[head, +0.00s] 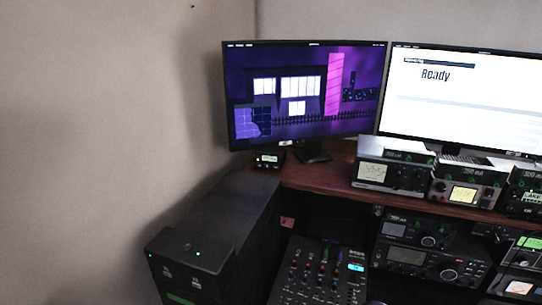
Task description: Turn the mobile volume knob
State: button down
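Several radio units with knobs stand on the desk and below it. A small dark unit with a lit display (268,160) sits at the desk's left end, under the left monitor. A silver-fronted unit (392,173) and a similar unit (465,189) stand on the desk top. A black radio (405,258) with a large knob (448,274) is on the lower level. I cannot tell which of these is the mobile, and no volume label is readable. My gripper is not in the view.
A left monitor (305,95) and a right monitor (460,95) stand on the brown desk (325,172). A black mixer (318,275) lies in front, below the desk. A tall black cabinet (215,225) stands at its left. A bare wall (100,130) fills the left.

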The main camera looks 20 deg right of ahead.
aim_at(516, 194)
jog(key=l+z, duration=0.15)
jog(key=z, duration=2.3)
